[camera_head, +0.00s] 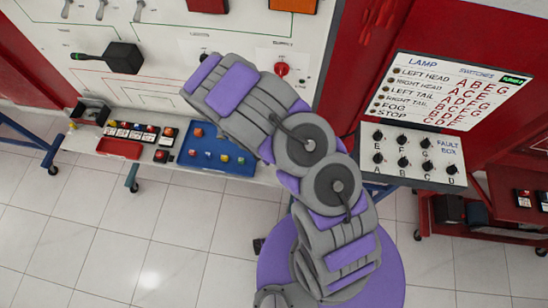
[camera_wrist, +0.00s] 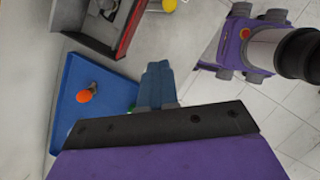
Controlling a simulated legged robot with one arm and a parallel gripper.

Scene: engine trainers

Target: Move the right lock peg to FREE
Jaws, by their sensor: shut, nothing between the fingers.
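In the wrist view my gripper (camera_wrist: 157,85) is shut and empty, with its two blue-grey fingers pressed together. A blue tray (camera_wrist: 62,130) lies left of the fingers, with an orange knob on a dark stem (camera_wrist: 83,96) standing in it. The fingers are apart from that knob. In the head view a blue panel (camera_head: 228,165) on the bench carries several small coloured knobs, including an orange one (camera_head: 198,132). I cannot tell which part is the right lock peg, and no FREE marking is readable. My arm hides the gripper in the head view.
A large white trainer board (camera_head: 150,60) stands behind the bench, with a black box and green-handled lever (camera_head: 122,57). A red tray (camera_head: 119,148) and small switches sit left of the blue panel. A lamp fault box (camera_head: 412,155) stands right.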

